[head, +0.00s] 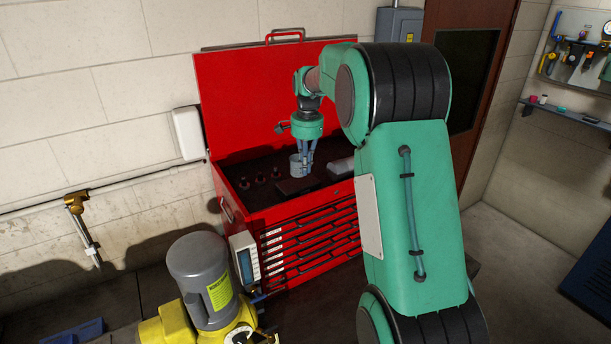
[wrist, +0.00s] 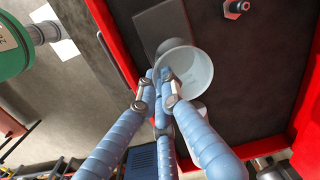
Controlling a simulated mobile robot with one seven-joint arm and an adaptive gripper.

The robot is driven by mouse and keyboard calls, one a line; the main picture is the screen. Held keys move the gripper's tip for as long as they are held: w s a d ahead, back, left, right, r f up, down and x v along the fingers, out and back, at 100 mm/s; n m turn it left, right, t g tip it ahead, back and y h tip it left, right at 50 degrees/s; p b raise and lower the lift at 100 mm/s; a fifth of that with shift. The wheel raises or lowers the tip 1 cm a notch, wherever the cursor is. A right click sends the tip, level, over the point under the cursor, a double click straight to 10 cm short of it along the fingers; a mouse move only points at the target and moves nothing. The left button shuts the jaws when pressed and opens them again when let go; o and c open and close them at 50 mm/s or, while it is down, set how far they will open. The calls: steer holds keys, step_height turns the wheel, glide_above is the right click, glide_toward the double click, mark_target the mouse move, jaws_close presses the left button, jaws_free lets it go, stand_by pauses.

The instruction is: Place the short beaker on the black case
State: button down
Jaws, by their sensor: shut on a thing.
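The short beaker (head: 295,167) is a small, pale, see-through cup held in the open top of the red tool chest. In the wrist view the beaker (wrist: 190,72) has its round mouth toward the camera. My gripper (head: 305,168) is shut on the beaker's wall; its blue fingers (wrist: 163,80) meet at the left side of the rim. The black case (head: 290,187) is a flat dark block on the chest's dark top surface, just below the beaker in the head view. In the wrist view the case (wrist: 158,25) is partly covered by the beaker. I cannot tell whether they touch.
The red tool chest (head: 316,221) has a raised lid (head: 240,95) behind my gripper. Several small dark parts (head: 260,178) stand left of the case, and a grey object (head: 341,166) lies to its right. A grey and yellow motor (head: 203,280) stands in front.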

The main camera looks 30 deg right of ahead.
steer(key=shift+f+p, duration=0.3)
steer(key=shift+f, duration=1.4)
steer(key=shift+f, duration=0.1)
steer(key=c, duration=1.9)
jaws_free()
steer(key=shift+c, duration=0.2)
step_height(320, 180, up, 12)
steer(key=b, duration=0.1)
steer(key=shift+s, duration=0.25)
steer(key=shift+d, duration=0.1)
